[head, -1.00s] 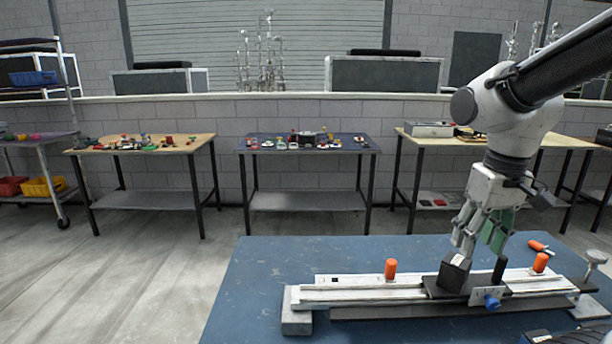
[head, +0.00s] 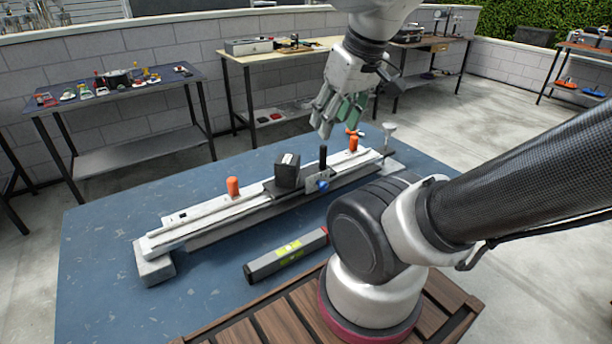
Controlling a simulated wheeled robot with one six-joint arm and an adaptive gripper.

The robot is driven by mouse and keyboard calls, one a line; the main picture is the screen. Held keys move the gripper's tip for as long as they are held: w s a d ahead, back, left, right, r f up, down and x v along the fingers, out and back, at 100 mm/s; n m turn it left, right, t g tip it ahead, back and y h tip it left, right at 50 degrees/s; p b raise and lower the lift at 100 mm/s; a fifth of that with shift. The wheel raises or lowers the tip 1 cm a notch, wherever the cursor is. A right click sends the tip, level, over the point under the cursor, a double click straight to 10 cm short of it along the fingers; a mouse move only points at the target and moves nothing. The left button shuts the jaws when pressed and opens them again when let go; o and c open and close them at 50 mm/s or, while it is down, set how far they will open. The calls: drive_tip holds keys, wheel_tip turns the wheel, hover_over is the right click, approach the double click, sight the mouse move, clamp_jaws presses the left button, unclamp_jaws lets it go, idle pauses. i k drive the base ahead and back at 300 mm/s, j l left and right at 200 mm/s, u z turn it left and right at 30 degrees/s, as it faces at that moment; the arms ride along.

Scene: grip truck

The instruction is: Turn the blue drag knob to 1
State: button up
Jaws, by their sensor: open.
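A dark block (head: 287,171) and an upright black post (head: 323,158) stand on the carriage. My gripper (head: 335,122) is open and empty, pointing down above and behind the right part of the track, apart from the knob.
Orange cylinders (head: 233,187) stand at the track. A grey bar with yellow labels (head: 287,254) lies in front of it on the blue table (head: 100,270). A metal stand (head: 389,138) is at the track's right end. The table's left front is clear.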

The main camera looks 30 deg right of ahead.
sight(323, 186)
drive_tip(key=k+j, duration=0.1)
drive_tip(key=j, duration=0.25)
drive_tip(key=k+j+z, duration=0.1)
drive_tip(key=j, duration=0.2)
drive_tip(key=k+j, duration=0.1)
drive_tip(key=j, duration=0.25)
drive_tip(key=k+j, duration=0.1)
drive_tip(key=j, duration=0.2)
drive_tip(key=j+z, duration=0.05)
